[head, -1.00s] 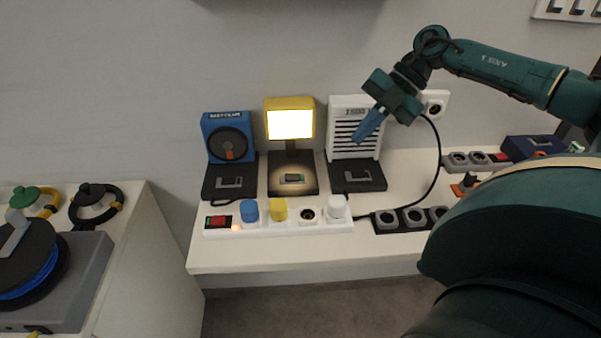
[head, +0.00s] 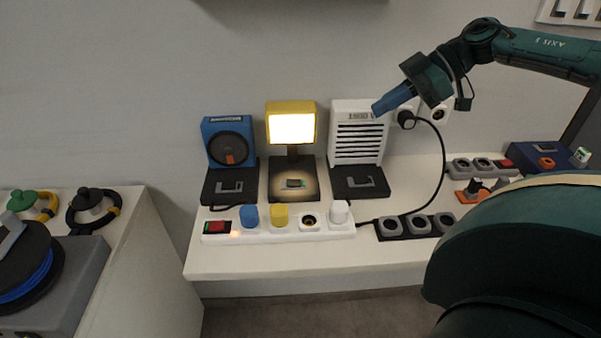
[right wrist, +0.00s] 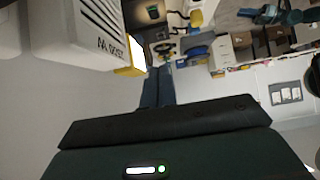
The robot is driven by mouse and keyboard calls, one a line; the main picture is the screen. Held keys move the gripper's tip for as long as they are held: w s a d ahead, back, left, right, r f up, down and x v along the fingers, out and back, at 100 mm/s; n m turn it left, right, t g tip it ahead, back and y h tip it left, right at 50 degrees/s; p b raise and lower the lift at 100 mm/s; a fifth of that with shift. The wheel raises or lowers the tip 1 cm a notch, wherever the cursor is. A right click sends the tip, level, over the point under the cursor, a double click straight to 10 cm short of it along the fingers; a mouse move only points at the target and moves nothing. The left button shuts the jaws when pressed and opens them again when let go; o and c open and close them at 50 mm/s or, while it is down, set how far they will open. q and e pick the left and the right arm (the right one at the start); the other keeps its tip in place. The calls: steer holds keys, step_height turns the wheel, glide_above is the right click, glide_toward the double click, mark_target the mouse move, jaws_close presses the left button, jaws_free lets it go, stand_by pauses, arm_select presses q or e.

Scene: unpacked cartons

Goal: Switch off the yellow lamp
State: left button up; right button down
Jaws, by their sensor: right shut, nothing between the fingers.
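The yellow lamp (head: 291,109) stands on the white bench between a blue radio-like unit and a white heater. Its square panel glows bright. On its black base a small switch (head: 295,183) shows a green part. A yellow plug (head: 279,215) sits in the white power strip (head: 265,238) in front. My right gripper (head: 378,109) is shut and empty, its blue fingers near the upper right of the heater, right of the lamp. In the right wrist view the blue fingers (right wrist: 157,88) lie together. My left gripper is not seen.
The white heater (head: 358,135) stands near my right gripper. The blue unit (head: 228,142) is left of the lamp. The strip also holds blue and white plugs and a red switch (head: 217,227). A black strip (head: 416,226) and cable lie right.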

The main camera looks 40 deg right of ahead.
glide_above(300, 184)
steer(key=f, duration=1.1)
steer(key=shift+s+d+f, duration=0.15)
steer(key=shift+d+f, duration=0.15)
steer(key=shift+f, duration=0.05)
steer(key=f, duration=0.2)
steer(key=shift+a+f, duration=0.2)
steer(key=shift+f, duration=0.95)
